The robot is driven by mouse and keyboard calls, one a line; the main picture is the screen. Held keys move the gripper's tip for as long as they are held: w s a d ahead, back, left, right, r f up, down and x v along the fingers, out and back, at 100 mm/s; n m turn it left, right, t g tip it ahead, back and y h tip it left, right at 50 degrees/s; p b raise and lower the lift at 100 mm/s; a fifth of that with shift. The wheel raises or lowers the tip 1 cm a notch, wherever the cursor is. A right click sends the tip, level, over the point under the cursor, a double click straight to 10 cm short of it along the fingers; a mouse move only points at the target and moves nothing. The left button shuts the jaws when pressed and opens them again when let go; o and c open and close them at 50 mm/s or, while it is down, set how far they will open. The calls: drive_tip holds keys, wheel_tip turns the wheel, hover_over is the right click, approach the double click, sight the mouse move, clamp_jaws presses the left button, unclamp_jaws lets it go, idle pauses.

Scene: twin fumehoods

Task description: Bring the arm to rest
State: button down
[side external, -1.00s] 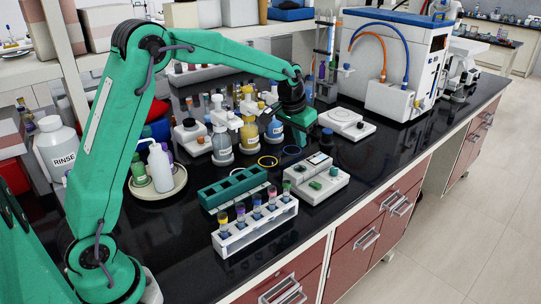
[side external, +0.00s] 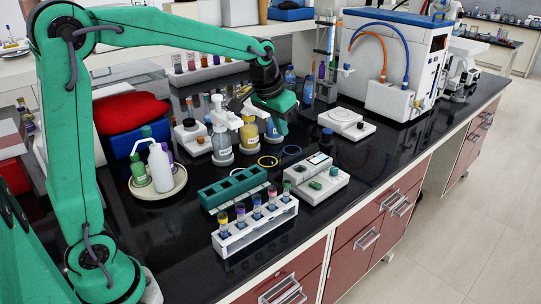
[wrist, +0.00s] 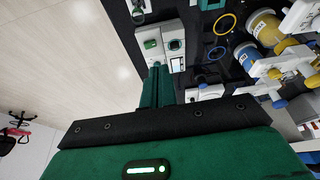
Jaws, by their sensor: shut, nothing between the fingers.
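My gripper (side external: 278,118) is green with a black wrist joint. In the side view it hangs above the bench, close in front of the dispenser bottles, and partly covers one of them. In the wrist view its two green fingers (wrist: 157,86) lie together with nothing between them. My green arm reaches across from the left with its elbow high.
White-topped dispenser bottles (side external: 248,133) stand beside the gripper. In front are a green rack (side external: 233,187), a white rack with several capped vials (side external: 255,224) and a grey device (side external: 316,179). A white balance (side external: 347,123) stands right. Black bench is clear at the front left.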

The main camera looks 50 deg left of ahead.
drive_tip(key=s+d+t, duration=0.1)
drive_tip(key=s+d, duration=0.1)
drive_tip(key=s, duration=2.2)
drive_tip(key=shift+s+d+r+t, duration=0.2)
drive_tip(key=shift+s+d+t, duration=0.1)
drive_tip(key=shift+d, duration=0.1)
